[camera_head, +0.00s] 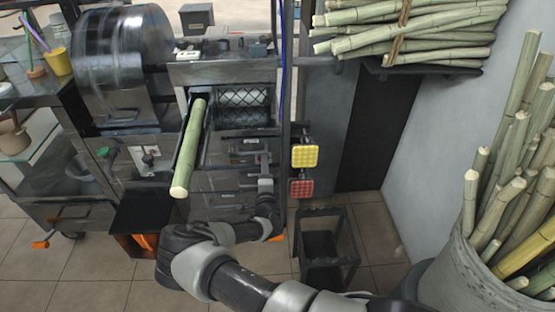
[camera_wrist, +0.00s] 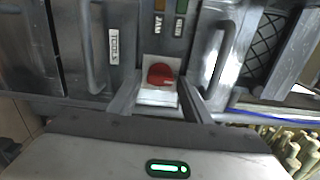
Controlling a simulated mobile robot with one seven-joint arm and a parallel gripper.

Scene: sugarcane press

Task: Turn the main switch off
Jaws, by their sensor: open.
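The main switch shows in the wrist view as a red rotary knob (camera_wrist: 160,75) on a white plate (camera_wrist: 157,97), set in a grey metal front. My gripper (camera_wrist: 158,100) is open, with one finger on each side of the plate and the knob between and just beyond the fingertips. Whether a finger touches the plate, I cannot tell. In the head view my gripper (camera_head: 265,160) reaches up to the drawer cabinet (camera_head: 225,182). The switch cannot be made out there, where the gripper covers the cabinet front.
A cane stalk (camera_head: 189,150) lies left of my gripper. Yellow (camera_head: 304,156) and red (camera_head: 302,187) pads stand close on the right. A black stand (camera_head: 326,245) is below right.

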